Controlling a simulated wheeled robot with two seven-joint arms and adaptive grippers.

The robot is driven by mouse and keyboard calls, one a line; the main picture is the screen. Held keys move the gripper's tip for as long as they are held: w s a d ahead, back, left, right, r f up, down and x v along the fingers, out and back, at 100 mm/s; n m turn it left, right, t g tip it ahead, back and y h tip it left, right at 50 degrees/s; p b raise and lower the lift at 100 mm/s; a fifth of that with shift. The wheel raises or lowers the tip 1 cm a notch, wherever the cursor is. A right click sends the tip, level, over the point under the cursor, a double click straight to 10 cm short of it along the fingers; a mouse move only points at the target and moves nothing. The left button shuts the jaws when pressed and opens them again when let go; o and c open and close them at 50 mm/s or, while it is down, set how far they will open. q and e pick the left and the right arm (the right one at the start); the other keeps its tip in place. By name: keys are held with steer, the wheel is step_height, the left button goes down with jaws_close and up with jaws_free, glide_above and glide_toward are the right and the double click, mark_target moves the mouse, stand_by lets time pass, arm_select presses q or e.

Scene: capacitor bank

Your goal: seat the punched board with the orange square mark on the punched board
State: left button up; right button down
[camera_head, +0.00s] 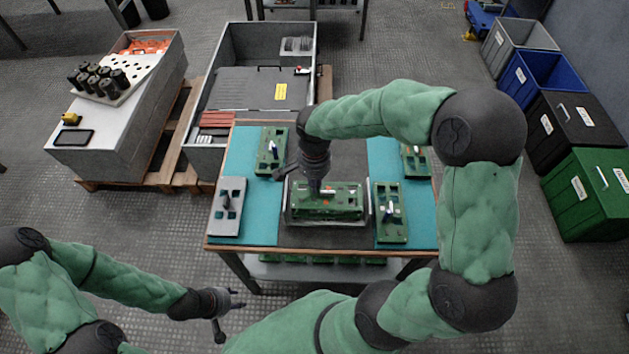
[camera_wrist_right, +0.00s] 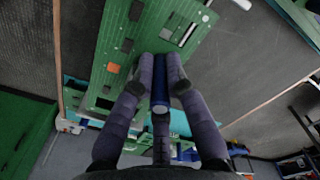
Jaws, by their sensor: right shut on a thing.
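The punched board with the orange square mark (camera_wrist_right: 133,55) is a green plate with dark slots in the right wrist view. Its orange square shows left of the fingers. My right gripper (camera_wrist_right: 160,85) is shut on a dark blue upright post that appears to belong to this board. In the head view the gripper (camera_head: 316,188) points down over the green boards (camera_head: 340,208) in the middle grey holder. Whether the marked board touches a punched board beneath it cannot be told; the lower one is largely hidden. My left gripper (camera_head: 229,312) is open and empty, in front of the table.
Green boards lie on teal mats at back left (camera_head: 270,152), right (camera_head: 390,212) and back right (camera_head: 416,160). A grey board (camera_head: 229,206) lies at left. The holder's side walls (camera_head: 369,205) stand close around the middle boards. A grey crate (camera_head: 255,50) stands behind.

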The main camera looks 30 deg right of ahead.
steer(key=shift+f+b, duration=0.95)
steer(key=shift+f, duration=0.3)
stand_by(1.0)
steer(key=c, duration=1.2)
jaws_free()
step_height(320, 180, up, 12)
